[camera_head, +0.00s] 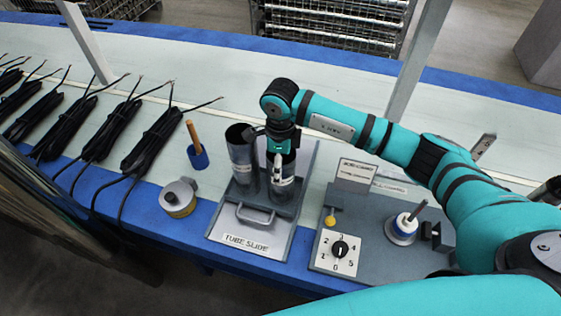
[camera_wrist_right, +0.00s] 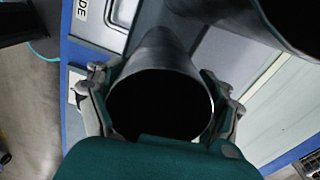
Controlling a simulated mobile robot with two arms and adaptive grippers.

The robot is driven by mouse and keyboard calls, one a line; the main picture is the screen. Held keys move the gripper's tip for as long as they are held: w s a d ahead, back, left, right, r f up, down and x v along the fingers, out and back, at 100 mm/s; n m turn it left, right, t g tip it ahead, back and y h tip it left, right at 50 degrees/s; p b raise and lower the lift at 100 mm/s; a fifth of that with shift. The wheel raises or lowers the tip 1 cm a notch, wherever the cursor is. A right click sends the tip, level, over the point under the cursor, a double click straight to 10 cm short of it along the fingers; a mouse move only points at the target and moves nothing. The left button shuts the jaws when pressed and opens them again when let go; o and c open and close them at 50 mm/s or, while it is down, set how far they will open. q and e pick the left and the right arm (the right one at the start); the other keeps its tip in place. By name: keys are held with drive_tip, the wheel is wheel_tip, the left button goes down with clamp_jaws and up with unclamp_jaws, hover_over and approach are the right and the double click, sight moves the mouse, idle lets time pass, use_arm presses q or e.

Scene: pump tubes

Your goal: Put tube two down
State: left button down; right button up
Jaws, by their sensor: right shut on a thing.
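Two dark metal tubes stand upright side by side on the grey tube slide (camera_head: 250,240): a left-hand tube (camera_head: 241,165) and a right-hand tube (camera_head: 282,186). Their labels are too small to read. My right gripper (camera_head: 279,160) comes down from above and is shut on the right-hand tube near its top. In the wrist view my right gripper (camera_wrist_right: 160,105) has a finger on each side of that tube's round mouth (camera_wrist_right: 160,104). The other tube (camera_wrist_right: 285,22) is close by. I cannot tell whether the held tube's base touches the slide. My left gripper is out of view.
A round tin (camera_head: 179,199) and a blue holder with a wooden handle (camera_head: 197,155) are left. Black cable bundles (camera_head: 152,140) lie further left. The slide handle (camera_head: 255,215) sticks up in front.

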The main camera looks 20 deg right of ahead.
drive_tip(key=o, duration=1)
drive_tip(key=shift+f, duration=0.15)
drive_tip(key=o, duration=0.4)
wheel_tip(320, 180, up, 12)
drive_tip(key=shift+r+b, duration=0.25)
drive_tip(key=shift+b, duration=0.45)
